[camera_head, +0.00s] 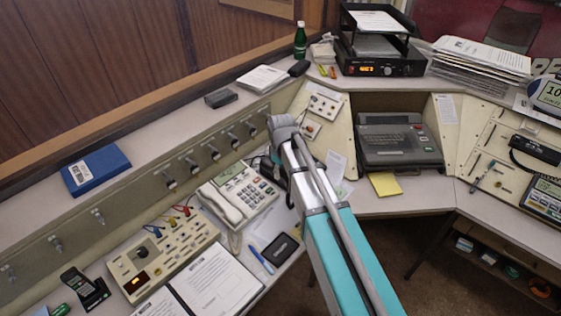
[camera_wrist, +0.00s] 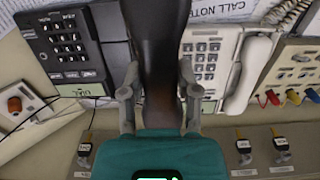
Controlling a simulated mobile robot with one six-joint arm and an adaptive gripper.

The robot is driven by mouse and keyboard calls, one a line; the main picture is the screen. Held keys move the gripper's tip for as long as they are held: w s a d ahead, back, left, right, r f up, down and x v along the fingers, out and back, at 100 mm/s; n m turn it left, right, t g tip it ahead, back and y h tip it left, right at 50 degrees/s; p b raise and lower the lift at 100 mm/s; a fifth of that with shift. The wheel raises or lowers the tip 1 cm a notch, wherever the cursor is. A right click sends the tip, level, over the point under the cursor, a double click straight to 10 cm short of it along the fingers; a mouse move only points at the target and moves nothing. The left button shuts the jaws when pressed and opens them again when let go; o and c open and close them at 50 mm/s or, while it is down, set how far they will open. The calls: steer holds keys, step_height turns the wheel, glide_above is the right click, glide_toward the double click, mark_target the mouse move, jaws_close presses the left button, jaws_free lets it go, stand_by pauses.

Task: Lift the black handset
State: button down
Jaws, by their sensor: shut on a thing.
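The black handset (camera_wrist: 156,45) runs up the middle of the wrist view, between the two fingers of my gripper (camera_wrist: 158,88). The fingers are shut on its sides. Its far end leaves the top of the picture. The black desk phone (camera_wrist: 68,45) with its keypad lies to the left of the handset, and I cannot tell how far the handset is above it. In the head view my arm covers most of the black phone (camera_head: 266,168), and the handset and fingertips are not clear there.
A white phone (camera_head: 238,195) with its own handset stands close beside the black phone; it also shows in the wrist view (camera_wrist: 211,70). A beige panel with coloured plugs (camera_head: 163,258) is nearby. A row of switches (camera_head: 210,152) lines the sloping panel behind.

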steer(key=shift+s+r+p, duration=0.15)
steer(key=shift+s+r, duration=0.15)
steer(key=shift+s, duration=0.3)
steer(key=shift+s+r+p, duration=0.15)
steer(key=shift+s+r, duration=0.1)
steer(key=shift+s, duration=0.35)
steer(key=shift+r, duration=0.15)
steer(key=shift+r+p, duration=2.4)
steer(key=shift+p, duration=0.15)
